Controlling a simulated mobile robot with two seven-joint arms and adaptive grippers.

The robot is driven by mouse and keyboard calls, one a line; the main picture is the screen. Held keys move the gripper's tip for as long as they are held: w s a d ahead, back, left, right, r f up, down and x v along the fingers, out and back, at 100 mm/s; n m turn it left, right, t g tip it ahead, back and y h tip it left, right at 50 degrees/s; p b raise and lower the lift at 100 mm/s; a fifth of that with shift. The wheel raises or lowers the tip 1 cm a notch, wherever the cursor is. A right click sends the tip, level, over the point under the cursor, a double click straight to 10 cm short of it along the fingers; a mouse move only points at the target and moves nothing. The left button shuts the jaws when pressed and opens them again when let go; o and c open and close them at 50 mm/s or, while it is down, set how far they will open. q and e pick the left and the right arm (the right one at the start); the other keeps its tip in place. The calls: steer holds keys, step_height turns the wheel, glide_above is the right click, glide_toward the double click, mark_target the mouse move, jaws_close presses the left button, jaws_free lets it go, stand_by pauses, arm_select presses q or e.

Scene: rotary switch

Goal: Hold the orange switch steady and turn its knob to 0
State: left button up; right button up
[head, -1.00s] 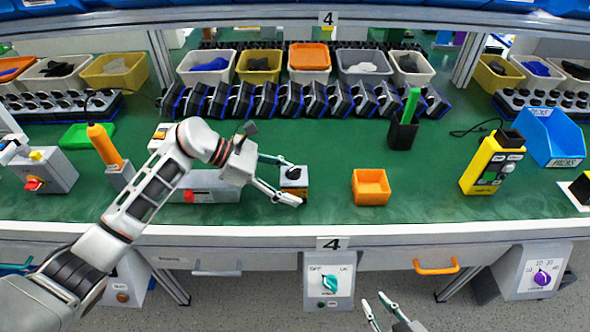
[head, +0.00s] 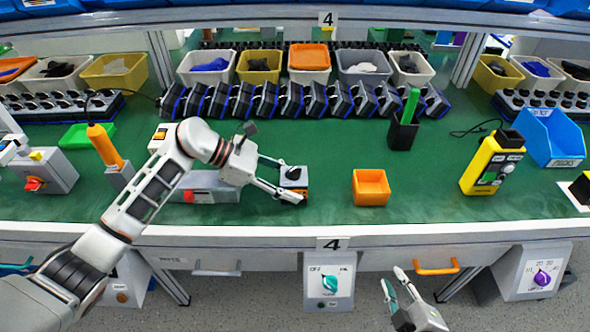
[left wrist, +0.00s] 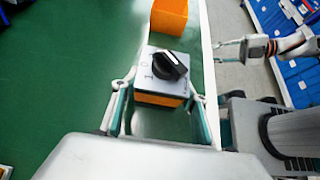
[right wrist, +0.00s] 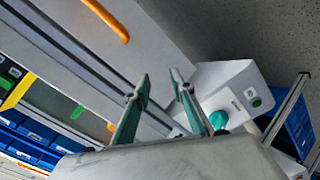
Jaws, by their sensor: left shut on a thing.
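The orange switch (head: 294,180) sits on the green bench near its front edge, with a grey top and a black knob (head: 292,173). In the left wrist view the switch (left wrist: 158,98) shows its orange lower body, and the knob (left wrist: 170,64) lies at a slant across the grey top.
An orange bin (head: 371,188) stands right of the switch. Further right are a yellow control box (head: 490,165) and a blue bin (head: 553,135). Teal-knob (head: 330,280) and purple-knob boxes hang below the bench edge. The bench between switch and orange bin is clear.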

steer(key=w+d+r+n+t+h, duration=0.2)
steer(key=d+r+n, duration=0.1)
steer(key=r+n, duration=0.3)
steer(key=w+d+r+n+t+h, duration=0.1)
steer(key=w+d+r+n+h, duration=0.2)
steer(key=r, duration=0.5)
steer(key=w+a+r+n+t+y, duration=0.25)
steer(key=w+a+r+y, duration=0.2)
steer(key=a, duration=0.35)
steer(key=w+a+r+n+t+y, duration=0.2)
steer(key=w+a+r+n+y, duration=0.3)
steer(key=a, duration=0.3)
steer(key=w+a+r+n+y, duration=0.2)
steer(key=a+r+n+y, duration=0.55)
steer(key=a, duration=0.55)
steer(key=s+a+r+n+g+y, duration=0.2)
steer(key=s+a+n+g, duration=0.1)
steer(key=a+n+g, duration=0.45)
steer(key=s+a+r+n+g+y, duration=0.2)
steer(key=s+a+n+g, duration=0.1)
steer(key=a+n+g, duration=0.45)
steer(key=s+a+r+n+g+y, duration=0.2)
steer(key=s+a+r+n+g, duration=0.1)
steer(key=a+n+g, duration=0.45)
steer(key=n+t+h, duration=0.2)
steer(key=n+h, duration=0.3)
steer(key=h, duration=1.3)
glide_above(294, 168)
step_height(294, 168, down, 7)
steer(key=shift+f, duration=4.35)
